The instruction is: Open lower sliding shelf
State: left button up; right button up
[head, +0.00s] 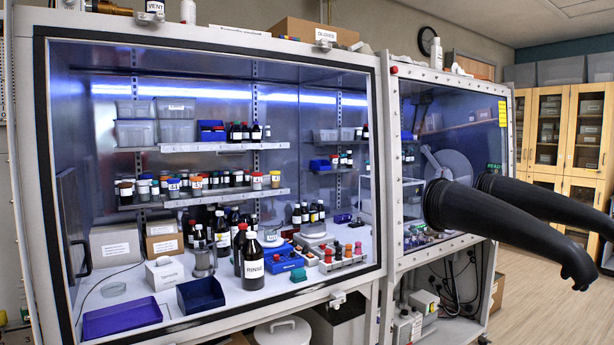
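A glovebox with a large clear front stands before me. Inside it, the lower shelf (228,199) runs along the back wall and carries several small bottles and jars. The upper shelf (224,147) above it holds grey bins, a blue bin and dark bottles. I cannot tell from this view whether the lower shelf is slid to one side. Neither of my grippers shows in the head view.
Two black gloves (505,210) stick out from the right chamber's front. Inside, the floor holds a large dark bottle (253,262), a purple tray (122,317), a dark blue bin (200,294) and a rack of stoppered bottles (343,260). Wooden cabinets (568,130) stand at far right, beyond open floor.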

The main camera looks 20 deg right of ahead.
aim_at(232, 197)
jog(key=i+l, duration=0.75)
jog(key=l, duration=0.15)
jog(key=i+l+z, duration=0.15)
jog(key=i+l, duration=0.6)
jog(key=l, duration=0.15)
